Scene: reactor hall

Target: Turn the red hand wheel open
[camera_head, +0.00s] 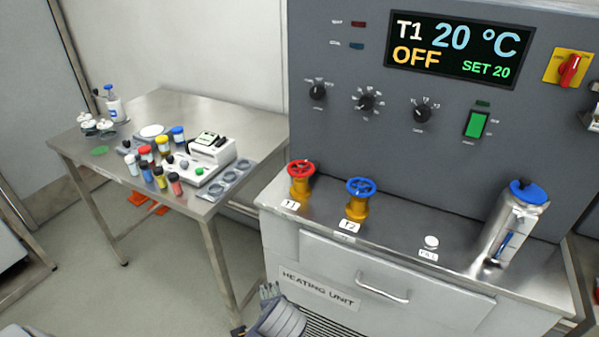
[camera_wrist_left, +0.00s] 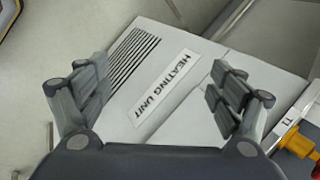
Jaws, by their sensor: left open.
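The red hand wheel (camera_head: 301,169) sits on an orange-yellow valve body (camera_head: 301,186) labelled T1, at the left end of the heating unit's steel ledge. The valve's yellow body (camera_wrist_left: 298,143) also shows at the right edge of the left wrist view, with its wheel mostly cut off. My left gripper (camera_head: 256,309) is low in front of the heating unit, below the red wheel and apart from it. In the left wrist view my gripper (camera_wrist_left: 155,92) is open and empty, its fingers spread before the white front panel. My right gripper is not in view.
A blue hand wheel (camera_head: 361,187) labelled T2 stands close right of the red one. A drawer handle (camera_head: 382,289) juts from the heating unit's front. A canister with a blue lid (camera_head: 528,193) stands at right. A steel table (camera_head: 180,105) with bottles is at left.

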